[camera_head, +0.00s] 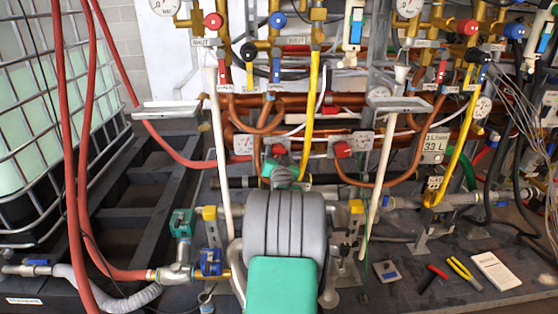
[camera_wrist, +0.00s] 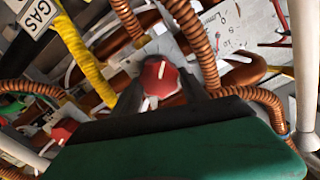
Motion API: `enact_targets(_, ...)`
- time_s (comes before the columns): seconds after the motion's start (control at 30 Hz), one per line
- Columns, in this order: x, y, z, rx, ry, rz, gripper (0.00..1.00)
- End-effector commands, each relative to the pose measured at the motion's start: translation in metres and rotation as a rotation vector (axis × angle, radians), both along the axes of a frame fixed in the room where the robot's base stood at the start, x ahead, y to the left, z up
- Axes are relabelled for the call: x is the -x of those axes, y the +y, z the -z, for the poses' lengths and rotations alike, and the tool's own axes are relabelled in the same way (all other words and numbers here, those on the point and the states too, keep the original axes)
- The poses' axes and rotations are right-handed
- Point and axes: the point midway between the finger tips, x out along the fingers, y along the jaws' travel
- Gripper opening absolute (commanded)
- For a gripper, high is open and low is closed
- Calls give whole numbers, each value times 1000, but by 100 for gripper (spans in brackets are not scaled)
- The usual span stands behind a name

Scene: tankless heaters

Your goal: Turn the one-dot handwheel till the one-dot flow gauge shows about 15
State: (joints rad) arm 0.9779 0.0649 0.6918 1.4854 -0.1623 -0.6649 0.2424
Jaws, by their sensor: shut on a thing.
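A red handwheel (camera_wrist: 160,78) with a white pointer mark sits on a light plate in the wrist view. The dark fingers of my gripper (camera_wrist: 158,88) are shut on it, one on each side. In the head view the same red wheel (camera_head: 278,150) shows just above my gripper (camera_head: 280,164), which my arm partly hides. A white gauge plate (camera_head: 240,144) is beside it on the left; another scale plate (camera_wrist: 232,22) shows at the top of the wrist view. I cannot read the needle values or the dots that mark wheels and gauges.
A second red handwheel (camera_head: 343,150) and gauge plate (camera_head: 362,142) are to the right. Copper and yellow pipes crowd around. Pliers (camera_head: 465,272) and a white notepad (camera_head: 496,270) lie on the bench at right. Red hoses and a caged tank (camera_head: 40,120) are at left.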

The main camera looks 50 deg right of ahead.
Motion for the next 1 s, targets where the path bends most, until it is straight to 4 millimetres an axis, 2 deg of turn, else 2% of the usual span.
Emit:
enact_targets(0.4, -2, 1, 1, 142, 161, -2, 11)
enact_targets(0.97, -2, 2, -1, 164, 186, -2, 11)
enact_targets(1.0, -2, 2, -1, 164, 186, -2, 54)
